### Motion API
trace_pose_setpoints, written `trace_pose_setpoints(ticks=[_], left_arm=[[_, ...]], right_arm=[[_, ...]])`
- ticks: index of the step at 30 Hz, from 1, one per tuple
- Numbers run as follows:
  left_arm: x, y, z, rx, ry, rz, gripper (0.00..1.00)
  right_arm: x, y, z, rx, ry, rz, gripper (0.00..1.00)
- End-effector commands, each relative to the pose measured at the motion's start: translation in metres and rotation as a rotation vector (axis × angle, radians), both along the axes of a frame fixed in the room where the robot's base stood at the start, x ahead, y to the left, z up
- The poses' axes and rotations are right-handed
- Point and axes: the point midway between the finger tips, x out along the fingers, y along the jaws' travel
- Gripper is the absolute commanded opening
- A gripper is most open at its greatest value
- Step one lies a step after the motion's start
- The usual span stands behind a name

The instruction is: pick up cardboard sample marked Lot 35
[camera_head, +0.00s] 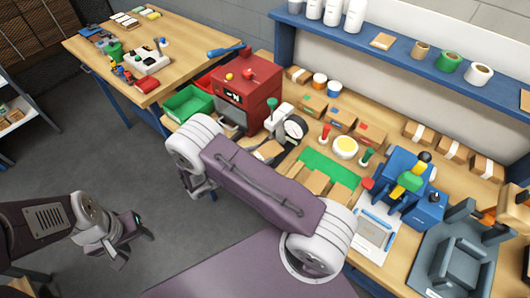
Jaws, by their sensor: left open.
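Several brown cardboard pieces lie on the long workbench. Two flat ones, a left piece (315,182) and a right piece (339,192), lie by the green mat (330,166), partly behind my right arm. Another brown piece (268,150) is near the dial gauge. No lot number is readable, so I cannot tell which is Lot 35. My left gripper (136,232) is open and empty over the grey floor at lower left, away from the bench. My right arm crosses the middle in front of the bench; its gripper does not show.
A red machine (250,85), green bin (188,103), dial gauge (295,128) and blue press (405,172) crowd the bench. Small cardboard boxes (341,118) line its back below a blue shelf (400,50). A second table (190,40) stands at back left. Floor between is clear.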

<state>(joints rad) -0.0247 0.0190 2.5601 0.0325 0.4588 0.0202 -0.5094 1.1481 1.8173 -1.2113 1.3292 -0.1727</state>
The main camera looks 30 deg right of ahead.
Motion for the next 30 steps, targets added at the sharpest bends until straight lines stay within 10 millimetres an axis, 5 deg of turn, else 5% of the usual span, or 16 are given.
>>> trace_pose_setpoints(ticks=[3,8,17,30], left_arm=[[0.000,0.000,0.000,0.000,0.000,0.000,0.48],[0.000,0.000,0.000,0.000,0.000,0.000,0.48],[0.000,0.000,0.004,0.000,0.000,0.000,0.48],[0.000,0.000,0.032,0.000,0.000,0.000,0.48]], right_arm=[[0.000,0.000,0.000,0.000,0.000,0.000,0.17],[0.000,0.000,0.000,0.000,0.000,0.000,0.10],[0.000,0.001,0.005,0.000,-0.001,-0.001,0.10],[-0.001,0.004,0.039,0.000,0.000,-0.009,0.10]])
